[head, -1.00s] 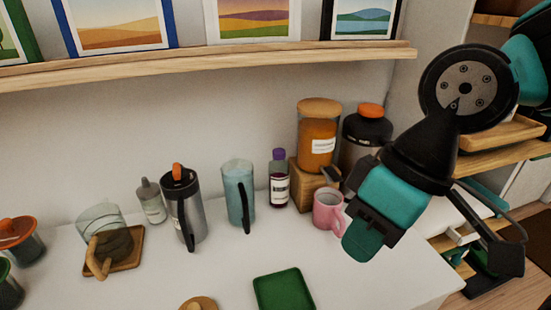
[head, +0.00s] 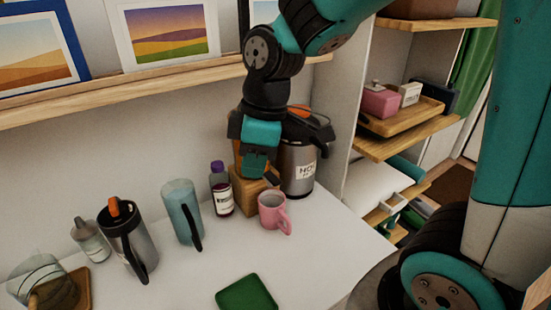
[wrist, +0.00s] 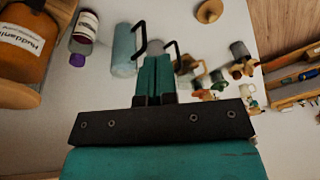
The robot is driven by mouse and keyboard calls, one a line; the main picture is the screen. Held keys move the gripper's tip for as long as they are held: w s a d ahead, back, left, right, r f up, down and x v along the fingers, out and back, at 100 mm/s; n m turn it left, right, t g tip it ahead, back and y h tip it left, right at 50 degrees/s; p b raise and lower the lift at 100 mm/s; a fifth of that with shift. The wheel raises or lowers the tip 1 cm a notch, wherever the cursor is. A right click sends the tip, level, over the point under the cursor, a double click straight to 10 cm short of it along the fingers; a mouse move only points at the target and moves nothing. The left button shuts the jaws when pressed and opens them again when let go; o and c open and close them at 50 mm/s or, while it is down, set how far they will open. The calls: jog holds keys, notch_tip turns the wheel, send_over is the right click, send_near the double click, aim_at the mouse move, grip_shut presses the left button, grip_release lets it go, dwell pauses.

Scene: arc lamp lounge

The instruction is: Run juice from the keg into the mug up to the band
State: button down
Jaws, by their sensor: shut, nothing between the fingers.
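The keg (wrist: 25,45) is a clear jar of amber juice with a white label, at the left of the wrist view. In the head view it stands on a wooden block (head: 241,199) and is mostly hidden behind my gripper (head: 256,168). A dark spout (head: 271,182) sticks out beside the fingers. The pink mug (head: 272,214) stands upright below, in front of the block, its handle toward the lower right. I cannot make out its band or contents, and it does not show in the wrist view. My gripper (wrist: 155,72) is shut and empty; contact with the tap cannot be told.
A purple-capped bottle (head: 221,190), blue pitcher (head: 181,210) and steel jug (head: 127,240) stand left of the block. A large steel flask (head: 300,168) is behind right. A picture shelf (head: 165,77) runs above. The counter in front of the mug is clear, with a green mat (head: 246,293).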

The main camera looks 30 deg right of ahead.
jog(key=w+d+r+n+h+p, duration=0.1)
jog(key=w+d+n+p, duration=0.2)
jog(key=w+d, duration=0.4)
jog(key=n+h+p, duration=0.1)
jog(key=n+p, duration=0.1)
jog(key=n, duration=0.1)
send_over(277, 180)
jog(key=f, duration=0.2)
jog(key=shift+a+r+g, duration=0.15)
jog(key=shift+g, duration=0.15)
notch_tip(277, 180, down, 14)
jog(key=p, duration=0.4)
jog(key=shift+d, duration=0.2)
